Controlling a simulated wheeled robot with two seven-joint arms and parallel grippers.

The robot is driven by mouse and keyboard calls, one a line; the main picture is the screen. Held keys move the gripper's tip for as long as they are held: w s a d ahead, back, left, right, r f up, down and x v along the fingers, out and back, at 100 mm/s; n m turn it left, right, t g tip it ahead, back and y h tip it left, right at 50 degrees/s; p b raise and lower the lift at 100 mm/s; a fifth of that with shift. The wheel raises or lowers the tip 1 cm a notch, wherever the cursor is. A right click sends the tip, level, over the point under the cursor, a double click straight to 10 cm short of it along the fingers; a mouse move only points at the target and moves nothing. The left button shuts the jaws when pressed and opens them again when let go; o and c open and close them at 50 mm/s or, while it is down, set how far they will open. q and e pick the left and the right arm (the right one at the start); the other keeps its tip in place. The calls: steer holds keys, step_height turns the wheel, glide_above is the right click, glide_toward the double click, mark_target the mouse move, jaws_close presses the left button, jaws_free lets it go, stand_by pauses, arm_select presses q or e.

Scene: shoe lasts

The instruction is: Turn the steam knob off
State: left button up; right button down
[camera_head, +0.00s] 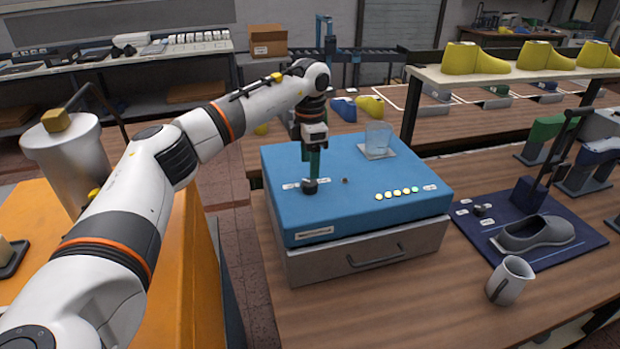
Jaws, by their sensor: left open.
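A blue-topped box (340,215) stands on the wooden table. A small black knob (310,187) sits on its top near the left, between small white labels too small to read. My left gripper (313,174) points down directly above this knob, open, with its dark fingertips at or just over it. I cannot tell whether they touch it. Another small dark knob (483,210) with white labels is on the dark blue mat to the right. I cannot read which knob is the steam one. My right gripper is not in view.
On the box are a glass (378,137) and several small lights (397,194). A grey shoe (535,233) lies on the dark blue mat (565,255). A white mug (509,280) stands in front. Yellow lasts (475,58) line a shelf behind.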

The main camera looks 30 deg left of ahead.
mark_target(310, 182)
arm_select(q)
step_height(310, 182, up, 7)
steer(key=b, duration=0.1)
steer(key=shift+f, duration=0.15)
stand_by(0.5)
